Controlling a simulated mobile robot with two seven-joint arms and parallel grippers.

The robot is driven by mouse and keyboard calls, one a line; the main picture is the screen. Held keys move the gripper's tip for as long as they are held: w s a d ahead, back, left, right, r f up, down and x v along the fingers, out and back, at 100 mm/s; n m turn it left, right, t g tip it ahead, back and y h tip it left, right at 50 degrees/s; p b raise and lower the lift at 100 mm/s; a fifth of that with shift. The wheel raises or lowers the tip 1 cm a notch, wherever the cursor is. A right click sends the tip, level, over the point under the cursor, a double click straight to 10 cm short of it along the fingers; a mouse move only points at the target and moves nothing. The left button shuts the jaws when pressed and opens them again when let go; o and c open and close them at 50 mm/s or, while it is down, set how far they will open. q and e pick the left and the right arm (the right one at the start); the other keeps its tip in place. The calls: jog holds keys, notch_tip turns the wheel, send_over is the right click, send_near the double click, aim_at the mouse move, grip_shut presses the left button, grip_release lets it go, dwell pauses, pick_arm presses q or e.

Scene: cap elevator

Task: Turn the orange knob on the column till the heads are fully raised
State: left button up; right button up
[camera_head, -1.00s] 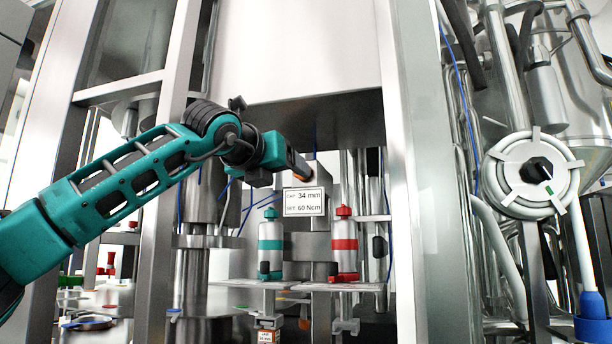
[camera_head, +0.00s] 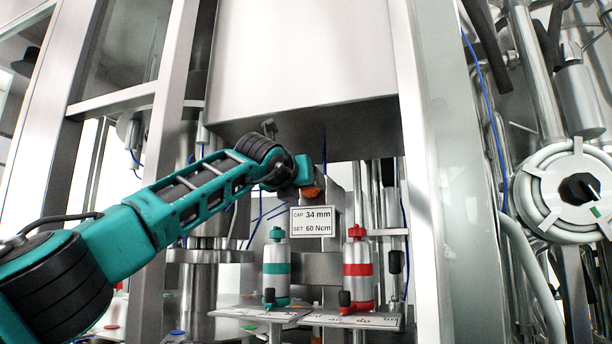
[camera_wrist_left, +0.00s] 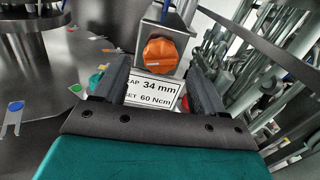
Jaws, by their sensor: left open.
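The orange knob (camera_wrist_left: 160,52) sits on the front of a grey metal column (camera_wrist_left: 172,28) in the left wrist view, above a white sign reading 34 mm and 60 Ncm. My left gripper (camera_wrist_left: 158,66) is open, with one dark finger on each side of the knob's line and a gap to both. In the head view my left gripper (camera_head: 305,172) is at the column, and only a bit of the orange knob (camera_head: 309,192) shows under it. My right gripper is not in view.
The white sign (camera_head: 312,221) hangs just below the knob. Upright metal frame posts (camera_head: 435,150) flank the opening, and a large steel housing (camera_head: 305,60) overhangs it. Plates with a printed scale (camera_head: 350,320) lie under the cylinders.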

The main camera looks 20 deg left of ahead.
pick_arm(q)
jog(key=shift+w+p, duration=0.75)
jog(key=shift+w, duration=0.6)
jog(key=shift+c, duration=0.5)
jog(key=c, duration=1)
jog(key=shift+o, duration=0.2)
